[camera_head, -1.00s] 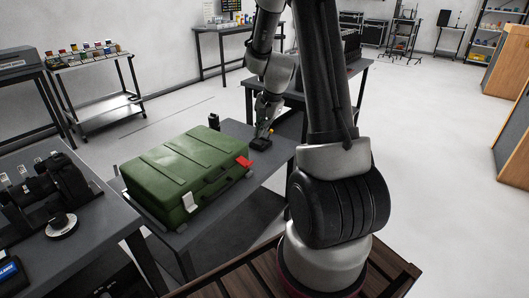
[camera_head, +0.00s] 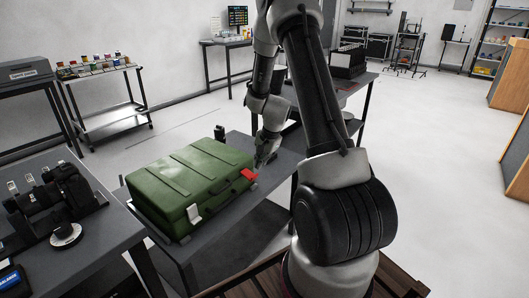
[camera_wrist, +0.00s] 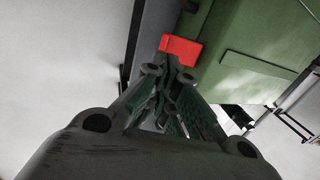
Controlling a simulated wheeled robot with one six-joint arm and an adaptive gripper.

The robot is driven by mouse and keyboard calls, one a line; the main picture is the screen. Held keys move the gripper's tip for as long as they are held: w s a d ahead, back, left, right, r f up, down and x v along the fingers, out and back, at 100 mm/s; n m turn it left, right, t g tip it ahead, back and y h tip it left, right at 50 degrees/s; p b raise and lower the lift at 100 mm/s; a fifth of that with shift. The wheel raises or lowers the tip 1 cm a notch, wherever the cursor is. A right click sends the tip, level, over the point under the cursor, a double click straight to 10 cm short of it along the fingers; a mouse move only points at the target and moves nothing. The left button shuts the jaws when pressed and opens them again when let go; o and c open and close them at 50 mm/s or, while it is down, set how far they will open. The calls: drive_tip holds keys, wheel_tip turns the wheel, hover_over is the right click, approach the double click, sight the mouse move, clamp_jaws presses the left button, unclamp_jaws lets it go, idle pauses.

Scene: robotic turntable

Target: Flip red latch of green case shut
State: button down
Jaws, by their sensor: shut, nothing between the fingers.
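The green case (camera_head: 180,180) lies on the grey table (camera_head: 215,232) with its lid down. Its red latch (camera_head: 249,175) sticks out from the right end of the front side, and a white latch (camera_head: 194,214) shows at the left end. My gripper (camera_head: 262,165) is just beside the red latch. In the wrist view my gripper (camera_wrist: 176,78) is shut and empty, with its tips close under the red latch (camera_wrist: 181,50). I cannot tell if they touch. The green case (camera_wrist: 260,40) fills the upper right of that view.
A small black item (camera_head: 219,132) stands behind the case. A workbench (camera_head: 95,240) with dark devices is close at the left. A further dark table (camera_head: 350,88) stands behind my arm. Open floor (camera_head: 440,140) lies to the right.

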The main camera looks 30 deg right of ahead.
sight(249, 173)
drive_tip(key=shift+x, duration=2.1)
